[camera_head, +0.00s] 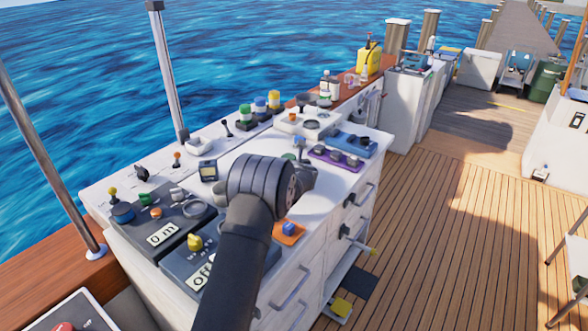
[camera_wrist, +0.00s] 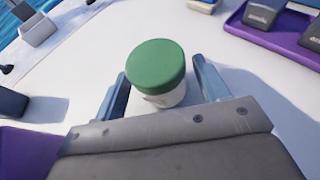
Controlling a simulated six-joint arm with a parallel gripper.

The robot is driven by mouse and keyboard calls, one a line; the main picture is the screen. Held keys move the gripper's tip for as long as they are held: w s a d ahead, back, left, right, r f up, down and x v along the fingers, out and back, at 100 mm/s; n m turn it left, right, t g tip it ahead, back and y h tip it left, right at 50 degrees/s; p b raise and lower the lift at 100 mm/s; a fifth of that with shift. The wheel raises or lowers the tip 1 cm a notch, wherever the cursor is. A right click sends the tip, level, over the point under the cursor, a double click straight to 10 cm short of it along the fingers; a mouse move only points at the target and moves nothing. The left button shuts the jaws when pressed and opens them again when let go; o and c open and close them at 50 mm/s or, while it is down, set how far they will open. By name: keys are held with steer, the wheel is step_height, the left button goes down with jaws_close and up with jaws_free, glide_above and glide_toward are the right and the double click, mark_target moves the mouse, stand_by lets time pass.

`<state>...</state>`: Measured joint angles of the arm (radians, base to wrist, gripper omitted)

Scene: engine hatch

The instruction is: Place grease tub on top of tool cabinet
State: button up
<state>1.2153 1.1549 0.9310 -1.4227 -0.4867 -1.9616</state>
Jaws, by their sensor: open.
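In the wrist view, a white tub with a green lid (camera_wrist: 155,66), which looks like the grease tub, stands upright on a white surface. My gripper (camera_wrist: 160,88) is open, with one blue-grey finger on each side of the tub. The lower part of the tub is hidden behind the gripper's body. I cannot tell whether the fingers touch it. In the head view, my arm reaches over a white cabinet with drawers (camera_head: 292,290), which may be the tool cabinet. My wrist hides much of the gripper there.
A purple tray (camera_head: 322,160) with dark items lies right of my gripper; it also shows in the wrist view (camera_wrist: 262,38). A blue tray (camera_head: 352,146) lies behind it. Jars with coloured lids (camera_head: 260,103) stand along the back. The wooden deck (camera_head: 440,240) at right is mostly clear.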

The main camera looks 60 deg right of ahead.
steer(key=v, duration=0.9)
steer(key=shift+s+a, duration=0.1)
steer(key=shift+s, duration=0.1)
steer(key=x, duration=1.2)
steer(key=shift+w+f, duration=0.1)
steer(key=shift+f, duration=0.05)
step_height(320, 180, up, 2)
steer(key=shift+r, duration=0.5)
